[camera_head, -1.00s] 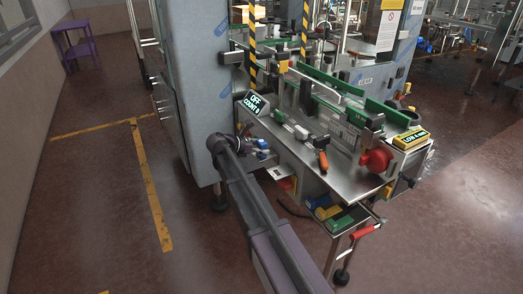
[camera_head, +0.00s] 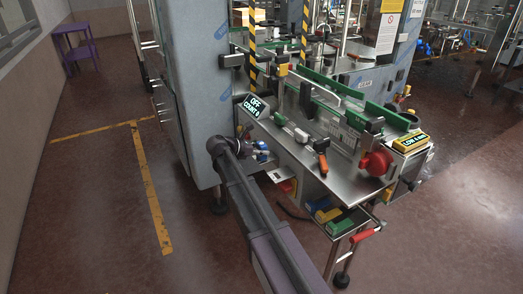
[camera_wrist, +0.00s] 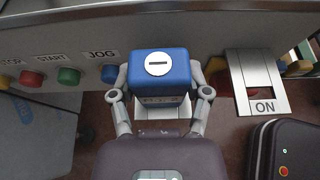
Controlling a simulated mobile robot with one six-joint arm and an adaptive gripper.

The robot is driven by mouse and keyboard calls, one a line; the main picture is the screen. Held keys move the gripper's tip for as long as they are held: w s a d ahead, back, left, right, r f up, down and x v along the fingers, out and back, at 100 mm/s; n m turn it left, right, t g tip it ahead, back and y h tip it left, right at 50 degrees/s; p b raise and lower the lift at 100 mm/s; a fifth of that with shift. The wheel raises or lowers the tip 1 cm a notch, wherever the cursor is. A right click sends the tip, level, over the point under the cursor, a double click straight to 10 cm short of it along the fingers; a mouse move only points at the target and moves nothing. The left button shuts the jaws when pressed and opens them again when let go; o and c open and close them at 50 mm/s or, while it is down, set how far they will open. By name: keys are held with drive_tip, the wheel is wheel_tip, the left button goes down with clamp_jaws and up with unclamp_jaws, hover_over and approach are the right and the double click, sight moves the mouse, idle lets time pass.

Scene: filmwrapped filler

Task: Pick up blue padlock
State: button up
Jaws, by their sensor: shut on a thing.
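The blue padlock (camera_wrist: 160,66) is a boxy blue body with a round pale face and a dark keyhole slot, seen close up in the wrist view. My gripper (camera_wrist: 160,84) has its two grey fingers on either side of the body, shut on it. The padlock is in front of the machine's button panel; whether it is still attached there cannot be told. In the head view my gripper (camera_head: 258,156) is small beside the machine's front edge, largely hidden by my arm.
The panel carries a red button (camera_wrist: 31,78), a green START button (camera_wrist: 69,76) and a blue JOG button (camera_wrist: 109,73). A metal ON plate (camera_wrist: 257,82) sits to the right. An orange-handled tool (camera_head: 322,160) lies on the steel table (camera_head: 340,187).

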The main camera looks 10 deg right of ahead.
sight(261, 144)
drive_tip(key=shift+r+p, duration=1.5)
drive_tip(key=shift+r, duration=0.1)
drive_tip(key=shift+s+r+p, duration=0.15)
drive_tip(key=shift+r+p, duration=0.2)
drive_tip(key=shift+r, duration=0.05)
drive_tip(key=s+d, duration=0.1)
drive_tip(key=s, duration=1.4)
drive_tip(key=shift+s+r+p, duration=0.35)
drive_tip(key=shift+r+p, duration=0.1)
drive_tip(key=shift+a, duration=0.15)
